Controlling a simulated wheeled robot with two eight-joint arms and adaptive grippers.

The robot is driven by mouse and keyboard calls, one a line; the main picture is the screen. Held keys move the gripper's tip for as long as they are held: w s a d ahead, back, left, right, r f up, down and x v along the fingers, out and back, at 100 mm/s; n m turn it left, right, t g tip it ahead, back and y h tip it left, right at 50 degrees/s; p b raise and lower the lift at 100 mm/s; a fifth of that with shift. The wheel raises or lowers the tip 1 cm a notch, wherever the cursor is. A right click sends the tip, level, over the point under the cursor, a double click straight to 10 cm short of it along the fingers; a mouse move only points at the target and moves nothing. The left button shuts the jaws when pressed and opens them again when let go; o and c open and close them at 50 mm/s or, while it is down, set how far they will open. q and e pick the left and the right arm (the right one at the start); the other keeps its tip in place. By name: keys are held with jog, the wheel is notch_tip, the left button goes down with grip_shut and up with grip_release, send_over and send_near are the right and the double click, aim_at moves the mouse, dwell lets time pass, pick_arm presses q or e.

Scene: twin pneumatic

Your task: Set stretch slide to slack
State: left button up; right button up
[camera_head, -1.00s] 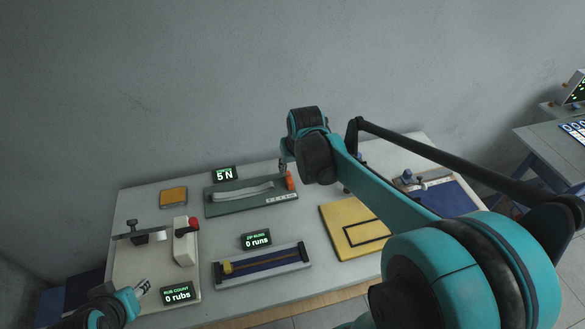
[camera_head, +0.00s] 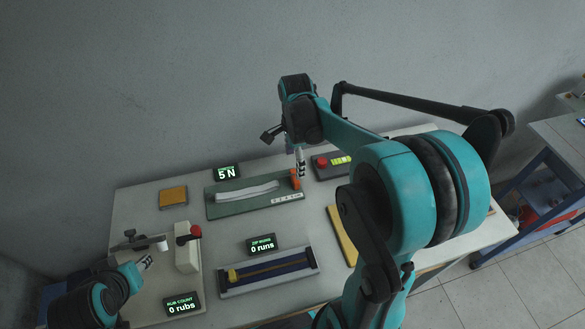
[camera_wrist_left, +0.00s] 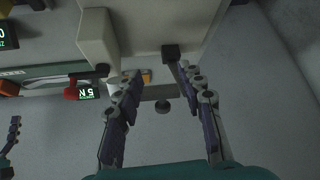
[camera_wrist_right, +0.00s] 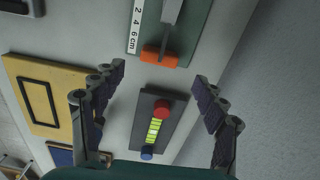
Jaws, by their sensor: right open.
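The stretch slide is a green base (camera_head: 222,208) with a pale strip (camera_head: 247,190) along it and an orange tab (camera_head: 296,180) at its right end. A display (camera_head: 227,171) behind it reads 5 N. My right gripper (camera_head: 300,165) points down just above the orange tab. In the right wrist view my right gripper (camera_wrist_right: 160,78) is open and empty. The orange tab (camera_wrist_right: 158,58) shows between and just beyond its fingertips, beside a cm scale (camera_wrist_right: 136,28). My left gripper (camera_head: 146,262) is open by the rub station at the front left; it also shows in the left wrist view (camera_wrist_left: 160,72).
A dark box (camera_wrist_right: 152,125) with a red knob and yellow-green bar stands right of the slide. A zip rig (camera_head: 268,270) lies in front, a yellow board (camera_head: 342,232) to the right, a rub station (camera_head: 186,260) at left, and an orange-yellow pad (camera_head: 173,197) behind.

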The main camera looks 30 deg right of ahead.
aim_at(287, 185)
jog(key=shift+f, duration=0.25)
notch_tip(287, 185, down, 7)
jog(key=b, duration=0.3)
jog(key=shift+f, duration=0.15)
grip_shut()
jog(key=shift+w+a, duration=0.25)
jog(key=shift+a, duration=1.05)
grip_release()
